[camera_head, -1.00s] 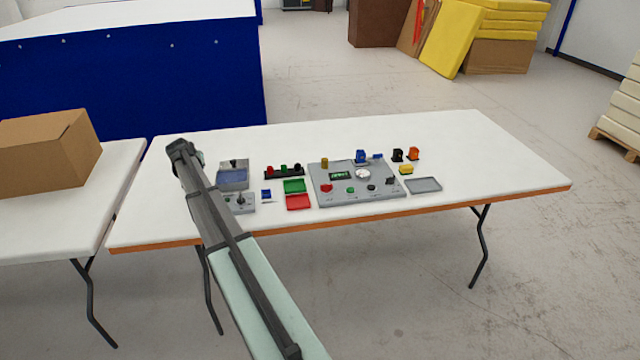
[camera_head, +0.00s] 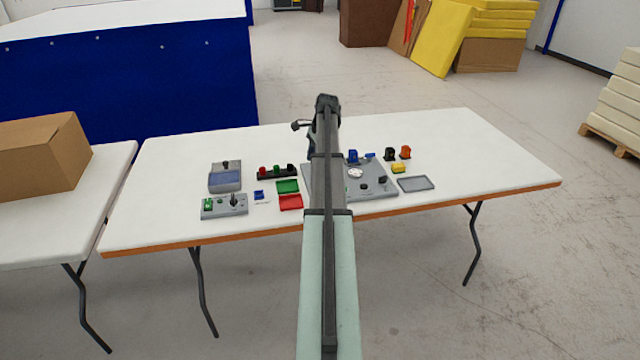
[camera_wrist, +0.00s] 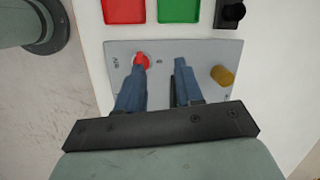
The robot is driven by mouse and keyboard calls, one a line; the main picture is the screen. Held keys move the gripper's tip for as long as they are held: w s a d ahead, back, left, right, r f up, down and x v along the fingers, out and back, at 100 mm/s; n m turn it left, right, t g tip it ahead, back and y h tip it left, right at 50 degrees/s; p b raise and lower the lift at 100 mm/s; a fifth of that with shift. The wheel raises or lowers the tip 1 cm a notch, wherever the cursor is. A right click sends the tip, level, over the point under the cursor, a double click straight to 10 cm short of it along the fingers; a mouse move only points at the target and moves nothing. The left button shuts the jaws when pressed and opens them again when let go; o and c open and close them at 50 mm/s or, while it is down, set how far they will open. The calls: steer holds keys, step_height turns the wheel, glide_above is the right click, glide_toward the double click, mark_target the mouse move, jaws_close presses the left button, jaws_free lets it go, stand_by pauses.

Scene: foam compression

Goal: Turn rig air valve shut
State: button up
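The grey rig panel (camera_head: 372,186) lies on the table, partly hidden by my arm. A white round dial (camera_head: 355,173) and dark knobs show on it. A blue fitting (camera_head: 353,156) with a small blue piece (camera_head: 370,155) beside it stands at its back edge; I cannot tell for certain which part is the air valve. In the wrist view my gripper (camera_wrist: 160,66) is open, its blue fingers apart over the panel's left part. The red knob (camera_wrist: 141,59) is by the left finger's tip. A brass-coloured cylinder (camera_wrist: 222,76) stands right of the fingers. Nothing is held.
Black (camera_head: 390,154) and orange (camera_head: 405,152) pieces and a grey tray (camera_head: 416,184) lie right. The table's right end is clear.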

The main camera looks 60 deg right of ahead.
steer(key=s+d+r+m+t+y, duration=0.1)
steer(key=s+d+r+m+y, duration=0.2)
steer(key=s, duration=0.4)
steer(key=shift+n+h, duration=0.5)
steer(key=shift+h, duration=0.2)
steer(key=x, duration=1.3)
steer(key=shift+w+a, duration=0.1)
steer(key=shift+a, duration=0.25)
steer(key=shift+c, duration=0.2)
jaws_close()
